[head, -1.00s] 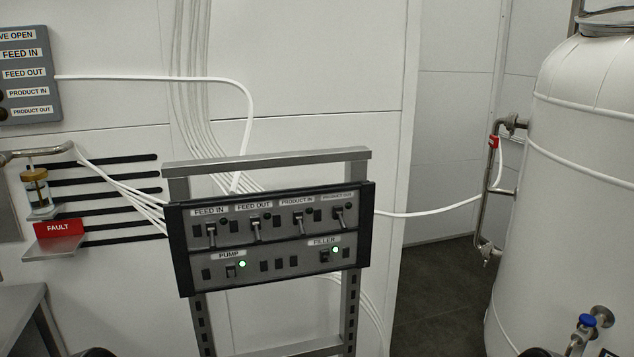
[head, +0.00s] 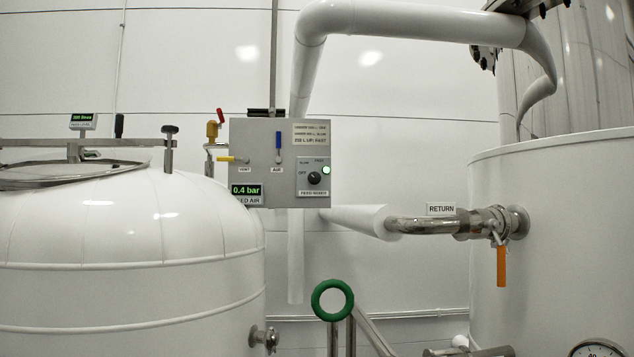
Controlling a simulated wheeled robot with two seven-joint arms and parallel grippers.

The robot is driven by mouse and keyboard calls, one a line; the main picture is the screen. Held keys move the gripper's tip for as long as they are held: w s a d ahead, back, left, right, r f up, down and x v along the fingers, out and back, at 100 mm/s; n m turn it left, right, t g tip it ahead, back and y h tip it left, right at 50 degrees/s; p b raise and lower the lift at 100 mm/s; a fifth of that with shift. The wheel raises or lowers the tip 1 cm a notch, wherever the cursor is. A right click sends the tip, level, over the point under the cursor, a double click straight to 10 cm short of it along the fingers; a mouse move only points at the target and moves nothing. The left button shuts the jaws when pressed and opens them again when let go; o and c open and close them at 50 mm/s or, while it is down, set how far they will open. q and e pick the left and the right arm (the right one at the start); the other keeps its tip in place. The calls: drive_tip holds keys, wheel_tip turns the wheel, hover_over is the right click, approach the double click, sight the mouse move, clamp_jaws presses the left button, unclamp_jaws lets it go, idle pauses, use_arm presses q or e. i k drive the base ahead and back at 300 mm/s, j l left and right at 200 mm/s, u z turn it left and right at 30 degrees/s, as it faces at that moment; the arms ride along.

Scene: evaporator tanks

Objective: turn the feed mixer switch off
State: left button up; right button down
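The feed mixer switch (head: 314,178) is a black rotary knob on a small plate at the lower right of a grey control box (head: 262,140). The plate carries the labels OFF, SLOW and FAST, with FEED MIXER below. A lamp (head: 326,170) beside the knob glows green. The knob's exact pointing is too small to tell. Neither of my grippers shows in the head view.
A white tank (head: 130,240) stands at left, its top level with the box. A larger tank (head: 560,240) stands at right, with a RETURN pipe and orange-handled valve (head: 502,262). A green ring handle (head: 332,300) stands below the box. A white pipe (head: 420,22) runs overhead.

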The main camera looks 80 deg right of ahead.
sight(314, 177)
drive_tip(key=z, duration=2.55)
